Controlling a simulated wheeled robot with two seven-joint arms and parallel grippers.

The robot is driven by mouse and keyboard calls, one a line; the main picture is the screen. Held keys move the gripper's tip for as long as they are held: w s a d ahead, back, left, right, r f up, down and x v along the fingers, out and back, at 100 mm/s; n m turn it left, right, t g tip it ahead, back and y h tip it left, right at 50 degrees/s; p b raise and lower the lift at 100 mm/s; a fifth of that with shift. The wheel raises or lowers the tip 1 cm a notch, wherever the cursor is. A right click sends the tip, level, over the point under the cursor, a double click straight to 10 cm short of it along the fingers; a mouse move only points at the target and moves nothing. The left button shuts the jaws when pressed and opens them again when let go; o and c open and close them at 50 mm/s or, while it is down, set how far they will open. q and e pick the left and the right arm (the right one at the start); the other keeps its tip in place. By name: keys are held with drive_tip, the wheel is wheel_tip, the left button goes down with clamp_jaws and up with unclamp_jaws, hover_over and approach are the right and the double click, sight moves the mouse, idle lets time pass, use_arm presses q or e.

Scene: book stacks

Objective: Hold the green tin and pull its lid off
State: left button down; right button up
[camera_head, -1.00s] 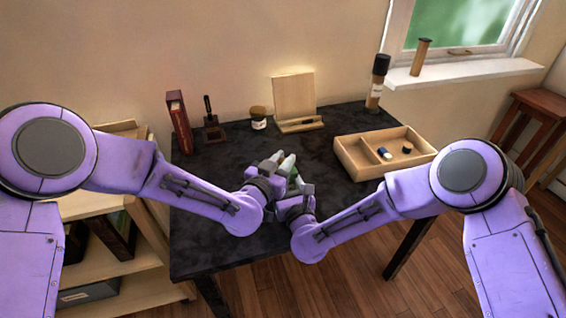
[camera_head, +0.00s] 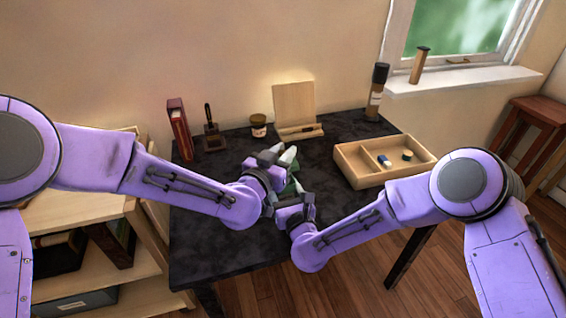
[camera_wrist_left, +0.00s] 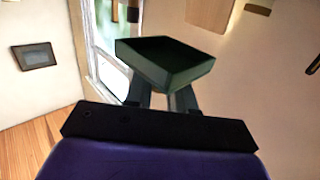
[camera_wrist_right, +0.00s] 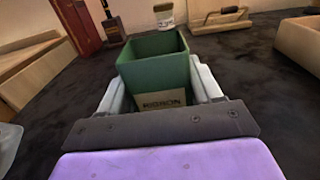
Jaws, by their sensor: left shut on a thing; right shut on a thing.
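The green tin (camera_wrist_right: 150,76) is a square box with a pale label in the right wrist view. It is upright and its top is open. My right gripper (camera_wrist_right: 153,92) is shut on its sides, low over the dark table. The dark green square lid (camera_wrist_left: 168,64) is in the left wrist view, its hollow side showing. My left gripper (camera_wrist_left: 165,98) is shut on the lid, apart from the tin. In the head view my left gripper (camera_head: 284,158) is just above and behind the tin (camera_head: 291,186), which the grippers largely hide.
On the dark table (camera_head: 225,240) a divided wooden tray (camera_head: 345,163) holds small items at the right. A red book (camera_head: 179,130), a stamp-like tool (camera_head: 212,130), a jar (camera_head: 258,125), a wooden stand (camera_head: 294,108) and a dark-capped bottle (camera_head: 376,92) stand along the back. The front left is clear.

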drive_tip(key=o, duration=1.5)
drive_tip(key=shift+o, duration=0.5)
drive_tip(key=shift+s, duration=0.1)
